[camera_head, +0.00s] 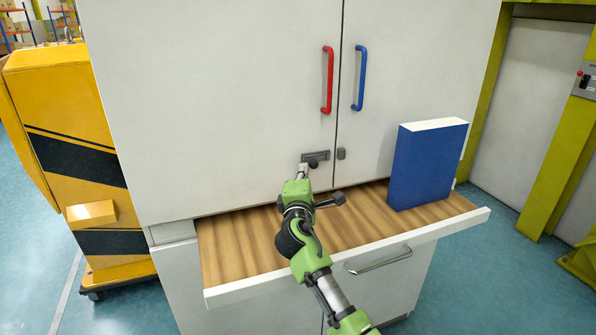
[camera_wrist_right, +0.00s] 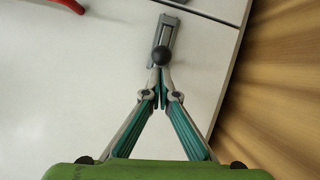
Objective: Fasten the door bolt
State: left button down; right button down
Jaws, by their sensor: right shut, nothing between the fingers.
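The grey door bolt (camera_head: 318,155) is mounted on the left cabinet door, just left of the seam between the doors. A small grey catch (camera_head: 341,154) sits on the right door, and a gap shows between it and the bolt. In the right wrist view the bolt plate (camera_wrist_right: 169,32) has a dark round knob (camera_wrist_right: 161,56). My right gripper (camera_head: 304,171) is at the bolt; its closed fingertips (camera_wrist_right: 161,74) are right by the knob, with nothing between them. I cannot tell whether they touch the knob. My left gripper is out of view.
A red handle (camera_head: 327,80) is on the left door and a blue handle (camera_head: 360,78) on the right. A pulled-out wooden shelf (camera_head: 240,250) lies below, with a blue box (camera_head: 425,165) standing at its right. A yellow machine (camera_head: 65,150) stands at left.

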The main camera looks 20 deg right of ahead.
aim_at(314, 168)
jog(key=d, duration=0.3)
jog(key=shift+d+r+p, duration=0.1)
jog(key=shift+p, duration=0.3)
jog(key=shift+d, duration=0.4)
jog(key=shift+w, duration=0.1)
